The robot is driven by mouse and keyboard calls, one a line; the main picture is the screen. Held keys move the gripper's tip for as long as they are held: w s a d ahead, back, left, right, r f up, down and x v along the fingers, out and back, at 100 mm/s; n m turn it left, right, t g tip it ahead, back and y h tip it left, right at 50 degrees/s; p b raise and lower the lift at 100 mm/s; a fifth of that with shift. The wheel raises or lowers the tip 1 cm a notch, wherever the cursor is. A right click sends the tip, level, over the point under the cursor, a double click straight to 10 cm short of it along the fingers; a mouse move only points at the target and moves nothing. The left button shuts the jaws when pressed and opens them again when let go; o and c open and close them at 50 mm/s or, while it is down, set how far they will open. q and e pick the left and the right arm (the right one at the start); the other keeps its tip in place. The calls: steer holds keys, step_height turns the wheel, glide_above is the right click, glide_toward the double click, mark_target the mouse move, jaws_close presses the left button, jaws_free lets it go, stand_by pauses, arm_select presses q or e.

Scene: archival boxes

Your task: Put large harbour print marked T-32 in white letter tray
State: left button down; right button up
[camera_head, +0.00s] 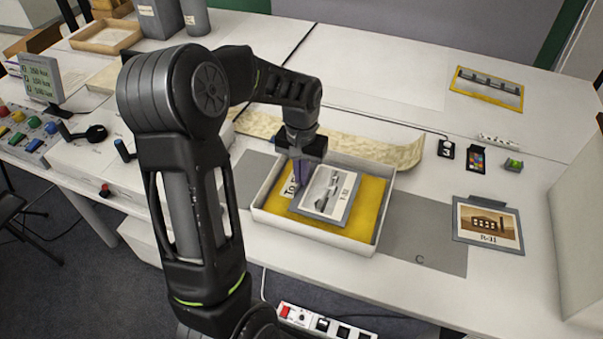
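A print in a grey mount (327,192), with a harbour-like picture and a small mark that looks like T-32, is over the white tray (318,236). The tray's inside shows yellow (368,205). Another pale card (287,188) with partly hidden marks shows at the print's left. My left gripper (302,172) points down into the tray at the print's upper left edge, its purple fingers close to or touching it. The finger gap is hidden, so I cannot tell if it grips the print. I cannot tell whether the print rests or is slightly raised. My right gripper is out of view.
A print marked R-31 (488,224) lies at the right on the white table. A yellow-bordered picture (486,88) lies at the back right. A curled beige strip (375,149) runs behind the tray. A grey mat marked C (425,232) shows bare surface right of the tray.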

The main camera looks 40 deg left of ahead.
arm_select(q)
steer(key=shift+f+b, duration=0.3)
steer(key=shift+f, duration=0.3)
steer(key=c, duration=1.7)
jaws_free()
steer(key=shift+r, duration=0.1)
step_height(320, 180, up, 13)
steer(key=shift+r+p, duration=0.1)
steer(key=shift+p, duration=0.45)
